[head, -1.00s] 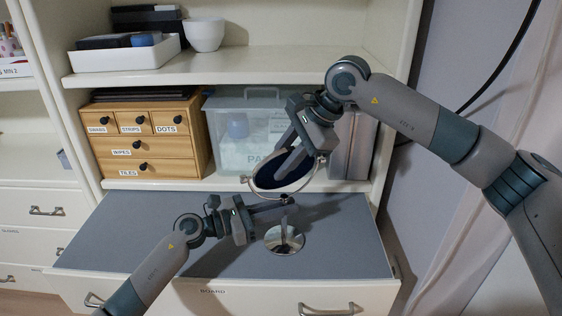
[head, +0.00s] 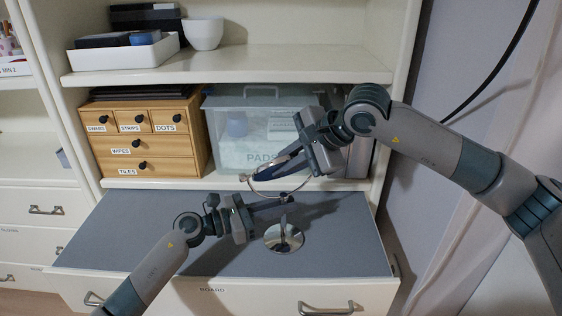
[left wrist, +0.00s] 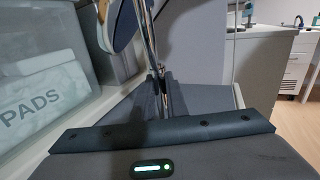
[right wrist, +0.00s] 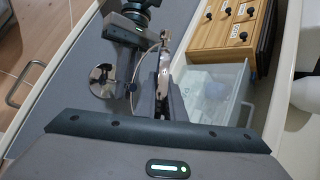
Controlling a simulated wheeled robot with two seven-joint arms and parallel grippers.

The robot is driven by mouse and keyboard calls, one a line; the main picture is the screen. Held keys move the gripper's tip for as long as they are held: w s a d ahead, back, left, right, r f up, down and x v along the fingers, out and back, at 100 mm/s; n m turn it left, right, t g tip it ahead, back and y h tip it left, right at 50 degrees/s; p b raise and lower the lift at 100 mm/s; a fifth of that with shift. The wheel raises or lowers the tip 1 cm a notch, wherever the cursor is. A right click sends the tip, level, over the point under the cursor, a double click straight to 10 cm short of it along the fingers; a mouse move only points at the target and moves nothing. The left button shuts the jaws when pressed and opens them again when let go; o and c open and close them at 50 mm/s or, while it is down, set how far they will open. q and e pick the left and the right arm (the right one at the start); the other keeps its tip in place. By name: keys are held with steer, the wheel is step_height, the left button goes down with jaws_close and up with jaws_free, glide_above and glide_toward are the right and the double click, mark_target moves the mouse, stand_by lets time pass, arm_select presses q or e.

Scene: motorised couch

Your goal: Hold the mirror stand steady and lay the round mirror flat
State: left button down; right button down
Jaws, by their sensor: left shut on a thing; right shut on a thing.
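The round mirror (head: 268,174) sits in its curved metal yoke (head: 262,193) above a round, shiny base (head: 284,238) on the grey board. In the head view the mirror is tilted and shows as a narrow dark ellipse, partly hidden by my right gripper (head: 288,158), which is shut on its rim. My left gripper (head: 281,201) is shut on the stand's stem, just under the yoke. The left wrist view shows the mirror's edge (left wrist: 124,22) beside the metal post. The right wrist view shows the base (right wrist: 103,81); the mirror is mostly hidden there.
Close behind the mirror stand a clear PADS box (head: 228,135) and a wooden drawer box (head: 150,150). A shelf (head: 300,68) overhangs the back.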

steer(key=shift+s+d+f+n+t+y, duration=0.15)
steer(key=shift+f+n+t+y, duration=0.3)
steer(key=shift+t+y, duration=0.6)
steer(key=shift+s+f+n+t+y, duration=0.25)
steer(key=shift+f+n+t+y, duration=0.4)
steer(key=shift+t, duration=0.7)
steer(key=shift+s+d+f+n+t+y, duration=0.1)
steer(key=shift+s+f+n+t+y, duration=0.15)
steer(key=shift+t+y, duration=0.85)
steer(key=c, duration=1.8)
jaws_free()
steer(key=shift+c, duration=0.2)
steer(key=v, duration=0.7)
steer(key=shift+s, duration=0.2)
steer(key=shift+d+f, duration=0.1)
